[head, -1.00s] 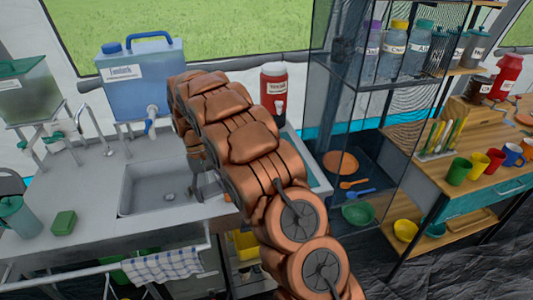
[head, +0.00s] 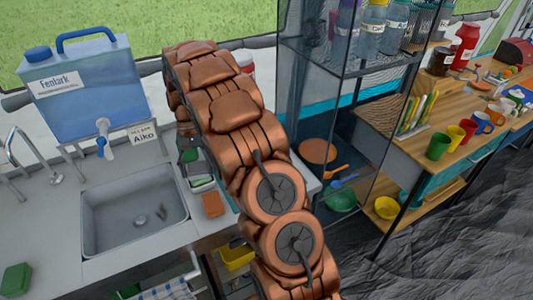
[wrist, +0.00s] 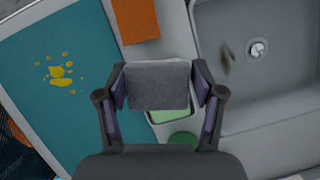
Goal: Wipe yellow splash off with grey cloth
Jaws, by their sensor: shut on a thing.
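In the wrist view my gripper (wrist: 158,90) is shut on the grey cloth (wrist: 158,80), which spans between its two fingers. The yellow splash (wrist: 60,73) is a cluster of blobs and drops on a teal board (wrist: 85,125), to the left of my gripper. The cloth is apart from the splash in the picture and hangs over the counter between board and sink. In the head view my arm hides most of my gripper and the cloth, and I cannot make out the splash there.
An orange block (wrist: 136,20) lies beside the board; it also shows in the head view (head: 212,204). The sink (head: 134,212) is left of my arm, under a blue water container (head: 85,90). A green-and-white item (wrist: 170,115) lies partly under the cloth.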

